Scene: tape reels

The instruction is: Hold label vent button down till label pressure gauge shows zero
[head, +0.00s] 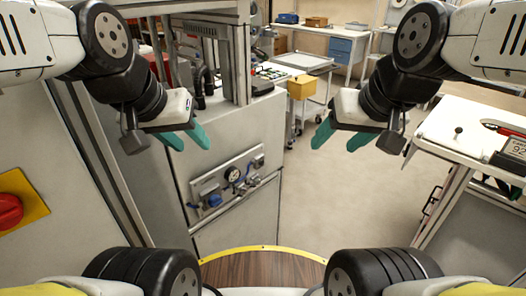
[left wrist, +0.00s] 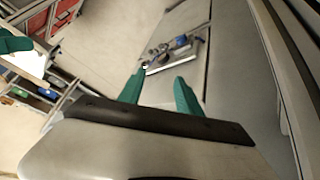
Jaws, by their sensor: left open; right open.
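A metal panel (head: 205,190) is mounted on the front of a grey machine cabinet, left of centre in the head view. It carries a round pressure gauge (head: 232,174) with a dark rim; its reading is too small to tell. A blue part (head: 214,200) sits at the panel's lower left. I cannot pick out the vent button or any label. My left gripper (head: 187,140) is open and empty, above and apart from the panel. The panel also shows small in the left wrist view (left wrist: 172,53), beyond the open fingers (left wrist: 158,92). My right gripper (head: 338,138) is open and empty over the floor.
A red knob on a yellow plate (head: 10,210) is at the far left. A white cart (head: 470,135) with a small display and a red-handled tool stands at the right. A yellow box (head: 301,87) sits on a trolley behind. The floor (head: 340,200) between is clear.

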